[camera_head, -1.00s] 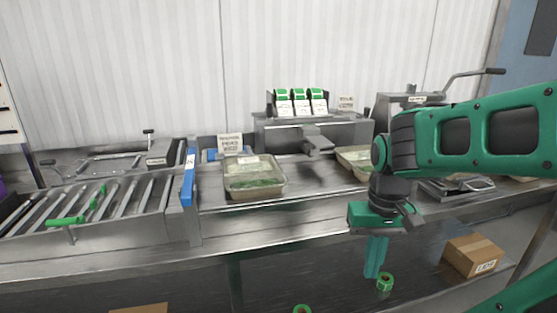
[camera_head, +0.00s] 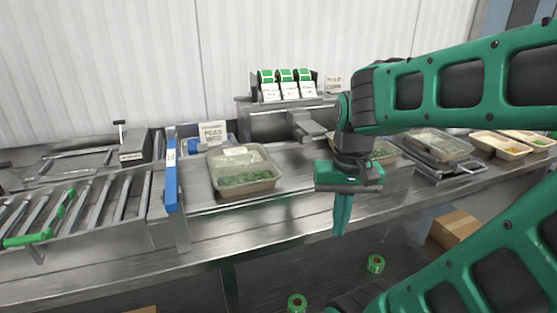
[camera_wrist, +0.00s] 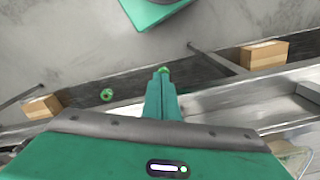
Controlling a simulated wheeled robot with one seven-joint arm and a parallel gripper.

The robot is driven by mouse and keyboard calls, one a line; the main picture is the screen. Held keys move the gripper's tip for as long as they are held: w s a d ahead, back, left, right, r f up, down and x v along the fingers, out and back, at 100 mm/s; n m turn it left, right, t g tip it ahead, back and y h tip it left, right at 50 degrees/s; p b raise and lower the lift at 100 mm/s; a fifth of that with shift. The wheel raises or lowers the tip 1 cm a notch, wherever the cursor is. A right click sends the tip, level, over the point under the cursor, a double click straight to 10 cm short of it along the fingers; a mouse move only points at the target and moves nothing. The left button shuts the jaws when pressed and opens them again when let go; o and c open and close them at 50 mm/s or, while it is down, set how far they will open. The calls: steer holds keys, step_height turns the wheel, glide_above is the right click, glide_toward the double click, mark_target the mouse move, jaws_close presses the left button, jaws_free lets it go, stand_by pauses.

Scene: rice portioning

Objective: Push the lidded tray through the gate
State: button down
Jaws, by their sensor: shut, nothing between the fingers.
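A beige tray (camera_head: 245,184) with green contents and a clear-looking cover sits on the steel counter, left of my gripper in the head view. Just left of the tray stands an upright blue panel (camera_head: 171,177), which looks like part of the gate at the end of the roller conveyor. My gripper (camera_head: 341,228) points down at the counter's front edge, right of the tray and apart from it. Its green fingers are together and empty; they also show in the wrist view (camera_wrist: 162,98). The tray on the counter is not clearly visible in the wrist view.
A roller conveyor (camera_head: 95,205) with a green handle lies left of the blue panel. A label dispenser (camera_head: 287,115) stands behind the counter. Another tray (camera_head: 384,152) is partly behind my arm. Cardboard boxes (camera_wrist: 263,55) and green rolls (camera_head: 376,264) lie below.

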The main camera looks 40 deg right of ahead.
steer(key=w+d+r+m, duration=0.3)
steer(key=w+r+m, duration=0.4)
steer(key=w, duration=0.4)
steer(key=w+d+r+m, duration=0.3)
steer(key=w+r+m, duration=0.4)
steer(key=w, duration=0.5)
steer(key=shift+n, duration=0.3)
step_height(320, 180, down, 9)
steer(key=shift+s+a+r, duration=0.1)
steer(key=shift+w+a, duration=0.2)
steer(key=shift+a, duration=0.35)
steer(key=shift+w+a, duration=0.15)
steer(key=shift+a, duration=0.35)
steer(key=shift+w+a+f, duration=0.1)
steer(key=shift+w+a, duration=0.05)
steer(key=shift+a, duration=0.3)
steer(key=shift+w+a+f, duration=0.1)
steer(key=shift+a, duration=0.3)
